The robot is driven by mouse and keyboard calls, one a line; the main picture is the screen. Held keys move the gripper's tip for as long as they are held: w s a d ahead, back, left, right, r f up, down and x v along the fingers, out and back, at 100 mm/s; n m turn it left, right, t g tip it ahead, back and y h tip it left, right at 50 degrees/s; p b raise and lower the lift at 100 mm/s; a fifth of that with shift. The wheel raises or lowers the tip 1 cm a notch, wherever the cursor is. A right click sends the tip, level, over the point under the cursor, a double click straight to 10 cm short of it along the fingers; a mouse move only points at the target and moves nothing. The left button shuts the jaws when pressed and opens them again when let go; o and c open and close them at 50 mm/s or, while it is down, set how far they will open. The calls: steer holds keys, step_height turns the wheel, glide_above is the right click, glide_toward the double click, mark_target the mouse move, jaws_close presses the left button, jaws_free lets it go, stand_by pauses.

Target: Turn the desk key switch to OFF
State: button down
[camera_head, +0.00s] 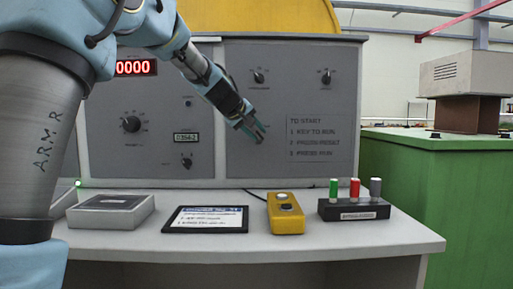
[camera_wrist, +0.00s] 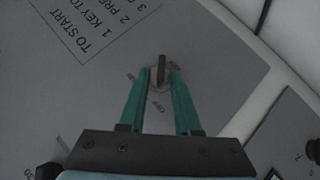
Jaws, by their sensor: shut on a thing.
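The key switch (camera_wrist: 161,67) shows in the wrist view as a narrow dark key on a round, pale base set in the grey panel. My gripper (camera_wrist: 157,80) has its teal fingertips on either side of it, shut on the key. An OFF marking shows on the panel between the fingers, and a second small label lies to its left, too blurred to read. Which mark the key points at I cannot tell. In the head view my gripper (camera_head: 261,133) is at the upright panel, left of the printed TO START list, and hides the switch.
The desk (camera_head: 250,242) below carries a yellow button box (camera_head: 285,213), a tablet (camera_head: 206,219), a grey box (camera_head: 110,211) and a black block (camera_head: 353,209) with green, red and grey posts. Knobs (camera_head: 131,124) stick out of the panel. A green machine stands at right.

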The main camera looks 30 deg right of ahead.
steer(key=shift+f+b, duration=0.1)
steer(key=shift+b, duration=0.75)
steer(key=c, duration=1)
jaws_free()
steer(key=shift+o, duration=0.2)
steer(key=shift+a, duration=0.1)
steer(key=v, duration=1)
steer(key=shift+a+b, duration=0.35)
steer(key=shift+a, duration=0.05)
steer(key=shift+s, duration=0.1)
